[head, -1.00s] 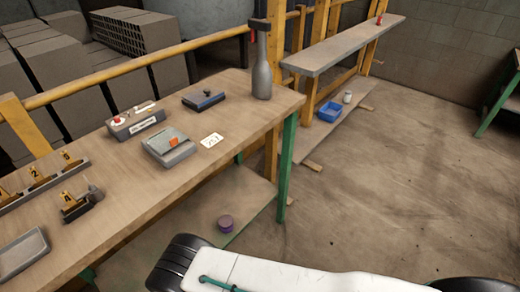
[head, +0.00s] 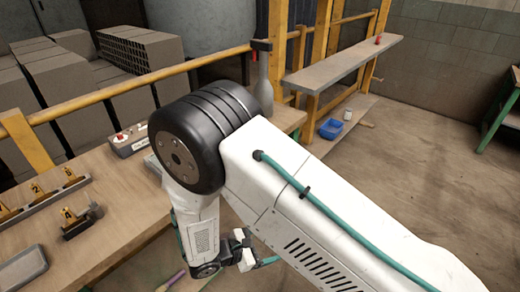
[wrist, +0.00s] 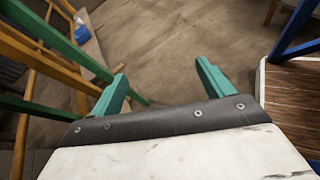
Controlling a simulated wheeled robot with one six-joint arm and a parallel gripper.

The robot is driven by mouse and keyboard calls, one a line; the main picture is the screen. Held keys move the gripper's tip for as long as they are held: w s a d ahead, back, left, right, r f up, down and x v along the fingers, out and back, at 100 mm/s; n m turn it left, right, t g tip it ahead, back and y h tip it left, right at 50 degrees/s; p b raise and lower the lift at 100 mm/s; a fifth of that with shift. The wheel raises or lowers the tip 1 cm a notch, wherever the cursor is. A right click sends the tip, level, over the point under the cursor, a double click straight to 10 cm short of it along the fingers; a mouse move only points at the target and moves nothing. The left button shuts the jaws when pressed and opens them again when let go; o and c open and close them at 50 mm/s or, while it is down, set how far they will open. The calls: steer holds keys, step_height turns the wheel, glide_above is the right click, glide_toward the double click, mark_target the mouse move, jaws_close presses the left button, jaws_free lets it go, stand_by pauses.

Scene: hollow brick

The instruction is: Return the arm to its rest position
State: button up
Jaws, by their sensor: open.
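My arm is bent in the middle of the head view, in front of the workbench (head: 95,235). Its elbow hides part of the bench top, and its forearm hangs down beside the bench's front edge. My gripper shows in the wrist view (wrist: 161,84) with its two green fingers wide apart and nothing between them. Beyond the fingers is bare concrete floor. In the head view the gripper end is low and partly hidden, so its fingers are hard to make out.
Green legs and a yellow rail stand close on the left in the wrist view. A brown panel (wrist: 290,105) is at its right edge. The floor (head: 430,190) at right is clear.

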steer(key=s+d+r+m+g+y, duration=0.2)
steer(key=d+r+m+g, duration=0.3)
steer(key=r, duration=0.7)
steer(key=s+d+r+m+g+y, duration=0.2)
steer(key=s+d+r+m+g, duration=0.15)
steer(key=d+r+m, duration=0.55)
steer(key=s+d+r+m+t+y, duration=0.1)
steer(key=s+d+r+m+y, duration=0.2)
steer(key=r, duration=0.6)
steer(key=s+d+r+m+t+y, duration=0.2)
steer(key=s+d+r+m+y, duration=0.2)
steer(key=s+d+r, duration=0.3)
step_height(320, 180, up, 3)
steer(key=s, duration=0.2)
steer(key=shift+s+d+m+y, duration=0.2)
steer(key=shift+s+m+y, duration=0.1)
steer(key=shift+t, duration=0.25)
